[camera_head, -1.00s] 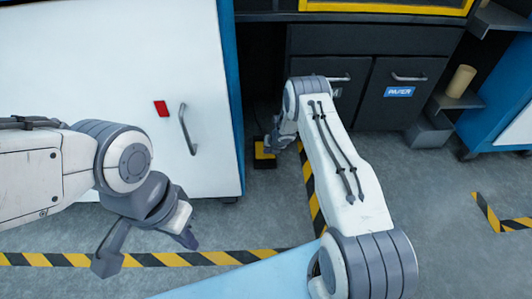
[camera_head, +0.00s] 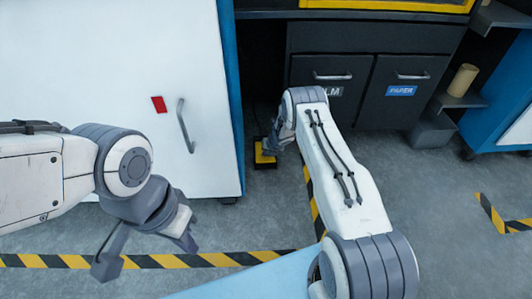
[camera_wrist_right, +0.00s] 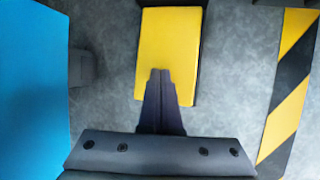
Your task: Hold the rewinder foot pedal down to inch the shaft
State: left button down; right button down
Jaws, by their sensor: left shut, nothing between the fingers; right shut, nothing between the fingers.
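The foot pedal (camera_head: 263,158) is a yellow plate on a dark base. It sits on the floor in the gap beside the white cabinet, and my right gripper partly covers it in the head view. In the right wrist view the yellow pedal (camera_wrist_right: 170,40) fills the upper middle. My right gripper (camera_wrist_right: 160,73) is shut and empty, with its fingertips over the near part of the pedal. Whether they touch it I cannot tell. It also shows in the head view (camera_head: 270,149). My left gripper (camera_head: 190,243) is shut and empty, well left of the pedal.
The white cabinet (camera_head: 110,90) with blue side stands left of the pedal. Dark drawers (camera_head: 400,95) stand behind my right arm. Black-and-yellow floor tape (camera_head: 220,259) crosses the foreground. A tan roll (camera_head: 462,80) stands on a shelf at right. Grey floor is open at right.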

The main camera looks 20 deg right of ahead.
notch_tip(320, 180, up, 8)
jog(key=p, duration=0.7)
dwell(0.5)
